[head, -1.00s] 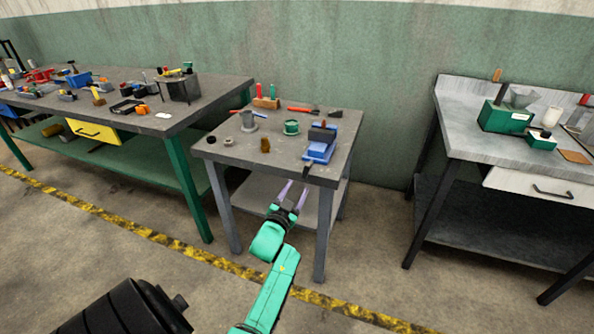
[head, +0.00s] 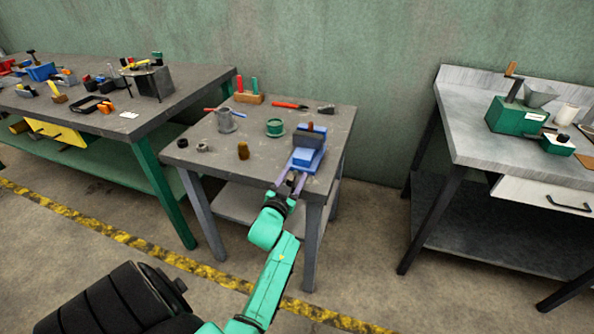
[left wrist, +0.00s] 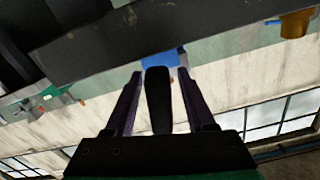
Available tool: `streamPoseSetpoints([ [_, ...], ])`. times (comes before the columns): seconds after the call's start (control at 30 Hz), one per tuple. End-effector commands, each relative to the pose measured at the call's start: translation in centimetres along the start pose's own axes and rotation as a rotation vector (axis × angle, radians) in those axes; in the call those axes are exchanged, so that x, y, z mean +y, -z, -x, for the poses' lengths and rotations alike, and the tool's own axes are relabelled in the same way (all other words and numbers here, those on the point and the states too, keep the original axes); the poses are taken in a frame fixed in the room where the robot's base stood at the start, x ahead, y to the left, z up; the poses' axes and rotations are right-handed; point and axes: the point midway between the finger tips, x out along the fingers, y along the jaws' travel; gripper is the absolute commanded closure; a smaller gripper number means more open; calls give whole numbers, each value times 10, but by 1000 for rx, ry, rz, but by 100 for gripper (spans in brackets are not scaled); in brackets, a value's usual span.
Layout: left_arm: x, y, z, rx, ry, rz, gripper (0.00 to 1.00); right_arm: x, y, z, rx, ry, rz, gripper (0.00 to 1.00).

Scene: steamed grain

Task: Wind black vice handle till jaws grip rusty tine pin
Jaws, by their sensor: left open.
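The blue vice (head: 308,158) with dark jaws sits at the front right of the small grey table. The rusty tine pin (head: 310,127) stands as a small brown upright piece at the jaws; whether they touch it is too small to tell. My left gripper (head: 295,173) is at the vice's front end, by the table edge. In the left wrist view the black handle (left wrist: 158,100) lies between the two open fingers (left wrist: 160,73), with a gap on both sides. The blue vice (left wrist: 165,58) shows just beyond the tips. My right gripper is out of view.
On the small table (head: 220,165) are a brown piece (head: 243,151), a green round piece (head: 274,128), a grey pot (head: 226,122) and red-handled tools (head: 290,105). A cluttered bench (head: 60,115) stands left, a light bench (head: 460,135) right.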

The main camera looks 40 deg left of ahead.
Motion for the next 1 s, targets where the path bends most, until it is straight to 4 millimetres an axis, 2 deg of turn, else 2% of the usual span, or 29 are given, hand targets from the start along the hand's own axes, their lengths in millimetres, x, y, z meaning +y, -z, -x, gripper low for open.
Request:
streamPoseSetpoints([
  [0.07, 0, 0, 0, 0, 0, 0, 45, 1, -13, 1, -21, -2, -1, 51],
  [0.1, 0, 0, 0, 0, 0, 0, 49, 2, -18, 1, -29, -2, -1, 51],
  [0.23, 0, 0, 0, 1, 0, 0, 99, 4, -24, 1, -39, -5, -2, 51],
  [0.27, 0, 0, 0, 1, 0, 0, 100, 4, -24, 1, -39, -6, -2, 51],
  [0.5, 0, 0, 0, 0, 0, -55, 100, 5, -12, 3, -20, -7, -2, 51],
  [0.7, 0, 0, 0, 0, 0, -58, 100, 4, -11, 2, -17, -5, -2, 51],
  [0.73, 0, 0, 0, 0, 0, -58, 67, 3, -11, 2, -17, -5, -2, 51],
  [0.8, 0, 0, 0, 0, 0, -57, 45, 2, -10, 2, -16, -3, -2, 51],
  [1.0, 0, 0, 0, 1, 0, -57, 45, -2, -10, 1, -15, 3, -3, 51],
])
